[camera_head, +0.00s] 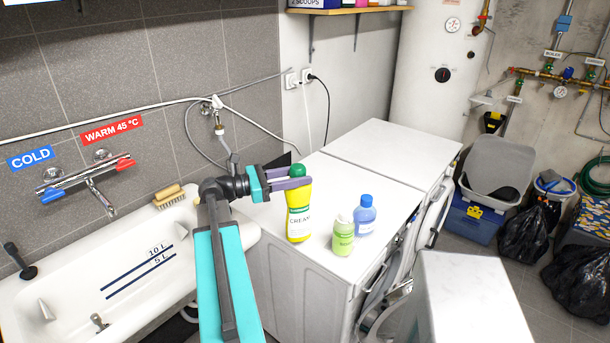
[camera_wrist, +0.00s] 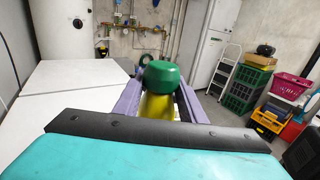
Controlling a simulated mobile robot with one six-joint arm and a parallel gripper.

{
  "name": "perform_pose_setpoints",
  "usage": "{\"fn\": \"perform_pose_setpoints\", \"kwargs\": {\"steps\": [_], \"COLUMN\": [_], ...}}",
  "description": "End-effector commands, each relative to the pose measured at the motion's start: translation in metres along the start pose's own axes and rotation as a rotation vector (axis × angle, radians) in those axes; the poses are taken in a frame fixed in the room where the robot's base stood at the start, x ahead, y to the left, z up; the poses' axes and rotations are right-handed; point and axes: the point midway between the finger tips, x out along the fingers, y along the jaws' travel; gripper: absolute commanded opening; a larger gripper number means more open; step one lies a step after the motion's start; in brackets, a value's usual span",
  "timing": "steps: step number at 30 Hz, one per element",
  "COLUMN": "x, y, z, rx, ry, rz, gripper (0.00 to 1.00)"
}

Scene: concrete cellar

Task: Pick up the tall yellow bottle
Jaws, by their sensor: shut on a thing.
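The tall yellow bottle (camera_head: 299,212) has a green cap and a white label reading "CREAM". It stands upright on or just above the white machine top (camera_head: 275,222) in the head view; I cannot tell if its base touches. My gripper (camera_head: 290,178) reaches it from the left, its purple fingers shut around the upper part of the bottle just below the cap. In the wrist view the green cap (camera_wrist: 161,73) and yellow body show between the two fingers (camera_wrist: 158,100). The lower bottle is hidden there.
A small green bottle (camera_head: 343,236) and a blue bottle (camera_head: 364,215) stand close to the right of the yellow one. A white tub (camera_head: 60,300) with a brush (camera_head: 169,196) on its rim lies to the left. The machine top behind is clear.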

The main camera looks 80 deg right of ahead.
Motion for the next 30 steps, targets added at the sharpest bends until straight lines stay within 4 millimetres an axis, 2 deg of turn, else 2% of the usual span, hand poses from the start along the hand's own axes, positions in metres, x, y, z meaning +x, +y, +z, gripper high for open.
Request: {"fn": "perform_pose_setpoints", "kwargs": {"steps": [1, 6, 15, 30], "x": [-0.008, -0.029, -0.058, -0.065], "y": [-0.009, -0.030, -0.054, -0.060], "z": [0.000, 0.003, 0.007, 0.010], "rx": [0.002, 0.002, 0.001, 0.001], "ry": [-0.003, -0.003, -0.003, -0.003], "rz": [0.002, 0.001, 0.001, 0.000], "gripper": [0.00, 0.00, 0.00, 0.00]}}
